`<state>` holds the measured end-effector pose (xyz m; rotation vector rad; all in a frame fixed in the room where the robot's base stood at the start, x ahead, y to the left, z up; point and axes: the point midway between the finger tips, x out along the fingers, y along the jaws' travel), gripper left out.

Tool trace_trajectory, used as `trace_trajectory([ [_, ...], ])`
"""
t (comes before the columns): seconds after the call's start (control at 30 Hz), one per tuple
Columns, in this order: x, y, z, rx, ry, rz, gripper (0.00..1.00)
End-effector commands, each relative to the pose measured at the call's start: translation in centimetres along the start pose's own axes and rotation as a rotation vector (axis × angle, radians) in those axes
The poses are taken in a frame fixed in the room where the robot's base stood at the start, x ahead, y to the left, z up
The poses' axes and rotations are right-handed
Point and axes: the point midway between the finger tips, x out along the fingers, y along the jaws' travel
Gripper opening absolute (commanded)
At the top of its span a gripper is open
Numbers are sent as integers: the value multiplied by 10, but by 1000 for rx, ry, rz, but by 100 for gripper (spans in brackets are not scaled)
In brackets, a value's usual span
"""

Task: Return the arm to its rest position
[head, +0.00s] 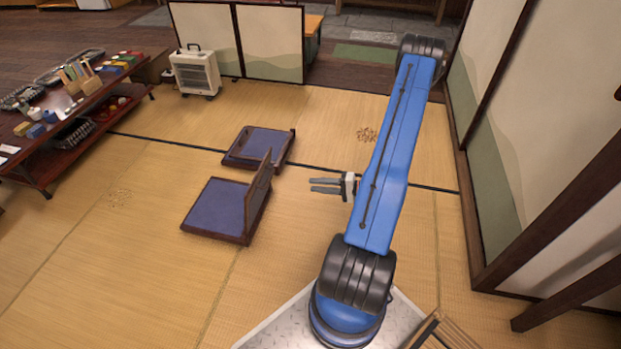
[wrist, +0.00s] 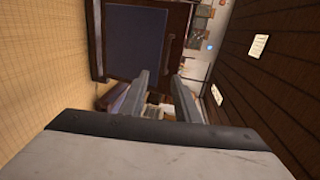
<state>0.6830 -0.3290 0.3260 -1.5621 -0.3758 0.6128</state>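My blue arm (head: 388,160) is raised and stretched away from its base in the head view. Its far joint is near the top, close to the wall panels. My gripper (head: 312,185) shows left of the arm's middle, with two grey fingers pointing left. A gap shows between the fingers, and nothing is between them. In the wrist view my gripper (wrist: 158,95) also has its two fingers apart and empty. The part of the arm that carries the gripper is mostly hidden behind the blue link.
Two legless chairs with purple seats, one nearer (head: 215,206) and one farther (head: 262,142), stand on the tatami (head: 140,240) left of my gripper. A low shop table (head: 75,118) with goods is at far left. A heater (head: 196,72) and folding screen (head: 270,42) stand behind. Wall panels (head: 500,170) are close on the right.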

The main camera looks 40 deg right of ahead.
Motion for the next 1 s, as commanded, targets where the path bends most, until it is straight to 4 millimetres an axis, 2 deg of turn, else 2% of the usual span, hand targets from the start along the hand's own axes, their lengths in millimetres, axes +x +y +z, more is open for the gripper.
trace_trajectory([
  [0.3,1,-1,-1,-9,0,8,29],
  [0.47,10,-9,-14,-88,5,85,29],
  [0.77,33,-44,-59,-361,37,358,29],
  [1.0,45,-87,-88,-560,69,558,29],
])
